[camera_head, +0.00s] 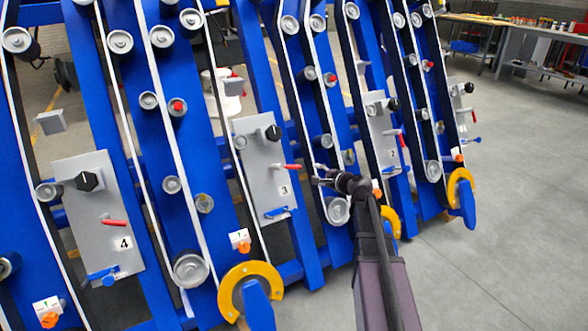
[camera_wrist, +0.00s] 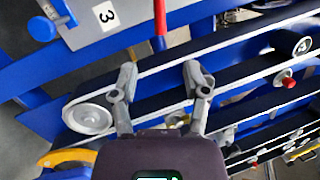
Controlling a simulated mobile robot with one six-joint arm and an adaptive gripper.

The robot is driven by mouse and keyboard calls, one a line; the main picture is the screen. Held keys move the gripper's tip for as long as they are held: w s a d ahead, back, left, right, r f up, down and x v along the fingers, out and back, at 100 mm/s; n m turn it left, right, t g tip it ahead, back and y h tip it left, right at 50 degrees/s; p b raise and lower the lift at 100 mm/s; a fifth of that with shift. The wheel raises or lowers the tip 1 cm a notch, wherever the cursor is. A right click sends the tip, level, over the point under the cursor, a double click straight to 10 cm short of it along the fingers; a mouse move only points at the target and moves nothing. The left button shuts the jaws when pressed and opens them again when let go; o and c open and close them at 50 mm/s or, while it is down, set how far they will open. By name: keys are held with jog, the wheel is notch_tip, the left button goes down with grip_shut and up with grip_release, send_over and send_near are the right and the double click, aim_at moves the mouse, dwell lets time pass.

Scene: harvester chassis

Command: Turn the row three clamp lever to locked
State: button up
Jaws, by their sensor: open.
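The row three panel (camera_head: 255,185) is a grey plate marked 3, with a black knob (camera_head: 273,132) on its upper part. A red lever (camera_head: 288,166) sticks out to the right from its middle, roughly level. A blue lever (camera_head: 280,212) sits at its lower edge. My gripper (camera_head: 322,176) is just right of the red lever. In the wrist view my gripper (camera_wrist: 160,78) is open and empty. The red lever (camera_wrist: 160,25) points down towards the space between the fingertips, apart from both. The blue lever (camera_wrist: 45,25) is at the upper left. Which lever is the clamp is not marked.
Blue frame beams (camera_head: 300,250) and grey rollers (camera_head: 337,210) stand close around my gripper. The row four panel (camera_head: 95,210) is to the left, and another panel (camera_head: 383,135) to the right. Yellow wheel guards (camera_head: 235,280) stick out below. Floor (camera_head: 510,230) is free at right.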

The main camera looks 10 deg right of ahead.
aim_at(296, 167)
jog(key=shift+w, duration=0.1)
jog(key=b+x, duration=0.4)
jog(key=x, duration=0.9)
jog(key=shift+w+a+f, duration=0.2)
jog(key=shift+a, duration=0.05)
grip_shut()
